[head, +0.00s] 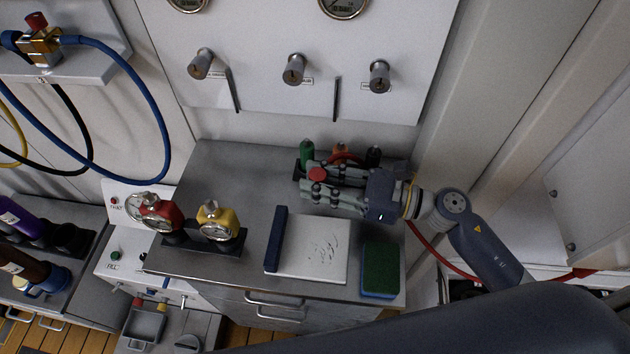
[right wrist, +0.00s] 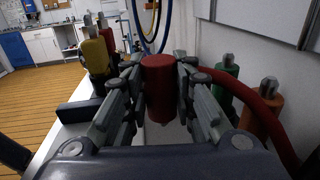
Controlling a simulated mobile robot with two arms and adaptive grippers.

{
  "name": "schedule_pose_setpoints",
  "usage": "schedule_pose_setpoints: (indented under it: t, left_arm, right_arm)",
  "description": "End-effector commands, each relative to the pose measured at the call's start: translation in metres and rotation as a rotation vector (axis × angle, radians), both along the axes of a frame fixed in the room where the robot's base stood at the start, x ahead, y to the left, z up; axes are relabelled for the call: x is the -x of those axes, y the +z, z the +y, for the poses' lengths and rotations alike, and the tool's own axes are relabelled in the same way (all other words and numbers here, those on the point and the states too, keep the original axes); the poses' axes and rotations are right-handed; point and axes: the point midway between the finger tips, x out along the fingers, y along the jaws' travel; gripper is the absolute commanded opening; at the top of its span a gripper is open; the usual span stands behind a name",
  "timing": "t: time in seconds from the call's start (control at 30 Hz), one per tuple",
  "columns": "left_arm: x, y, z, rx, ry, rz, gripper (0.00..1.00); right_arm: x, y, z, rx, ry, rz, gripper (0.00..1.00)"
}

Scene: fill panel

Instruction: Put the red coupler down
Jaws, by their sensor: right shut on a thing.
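The red coupler (head: 318,174) is between the fingers of my right gripper (head: 312,184), above the back right part of the grey bench top. In the right wrist view the red coupler (right wrist: 159,88) stands upright between the two fingers, and my right gripper (right wrist: 159,92) is shut on it. A red hose (right wrist: 240,90) curves off to the right there. What lies directly under the coupler is hidden. My left gripper is not in view.
Green (head: 306,150), orange (head: 341,149) and black (head: 373,155) couplers stand behind the gripper. A white notepad (head: 318,250), a green sponge (head: 380,268) and red (head: 160,212) and yellow (head: 217,219) gauges occupy the bench front. The bench (head: 225,165) is bare at back left.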

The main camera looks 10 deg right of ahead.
Motion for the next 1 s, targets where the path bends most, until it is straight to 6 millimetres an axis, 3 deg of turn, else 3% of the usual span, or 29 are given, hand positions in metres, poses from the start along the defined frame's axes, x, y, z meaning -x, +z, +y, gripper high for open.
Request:
schedule_pose_setpoints:
  t: [0.17, 0.43, 0.87, 0.9, 0.97, 1.0]
  left_arm:
    - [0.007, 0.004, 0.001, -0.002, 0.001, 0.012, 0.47]
    - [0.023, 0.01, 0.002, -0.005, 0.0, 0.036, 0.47]
    - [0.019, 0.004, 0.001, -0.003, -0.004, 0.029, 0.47]
    - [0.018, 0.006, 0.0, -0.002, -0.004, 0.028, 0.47]
    - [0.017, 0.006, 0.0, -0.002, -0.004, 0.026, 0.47]
    - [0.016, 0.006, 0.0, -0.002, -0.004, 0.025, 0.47]
  right_arm:
    - [-0.011, -0.003, 0.006, 0.0, 0.0, 0.001, 0.0]
    - [-0.01, -0.033, 0.006, -0.001, 0.001, 0.002, 0.0]
    - [-0.01, -0.041, 0.006, 0.0, 0.002, 0.0, 0.0]
    - [-0.01, -0.039, 0.006, 0.001, 0.002, 0.0, 0.33]
    - [-0.01, -0.039, 0.006, 0.001, 0.002, 0.0, 0.45]
    - [-0.01, -0.039, 0.006, 0.001, 0.002, 0.0, 0.45]
